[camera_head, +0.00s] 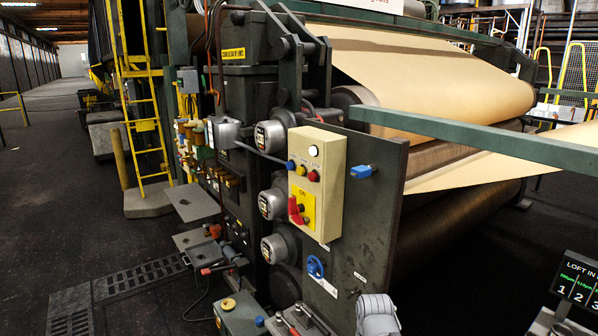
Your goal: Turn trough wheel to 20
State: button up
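A small blue wheel (316,267) sits low on the dark side plate of the machine, below the yellow control box. I take it for the trough wheel, but no readable name shows. A slanted white label or scale (325,286) lies just below and right of it; its marks are too small to read, so the setting cannot be told. My gripper fingers are not in view.
A control box (318,180) with buttons and a red switch juts out above the wheel. A blue handle (362,171) sticks out right of it. A green rail (480,137) crosses at right. A dark display (578,285) stands at lower right. Floor is open at left.

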aim_at(312, 268)
jog(key=k, duration=1.35)
jog(key=u, duration=0.5)
jog(key=i, duration=1.85)
jog(key=z, duration=0.5)
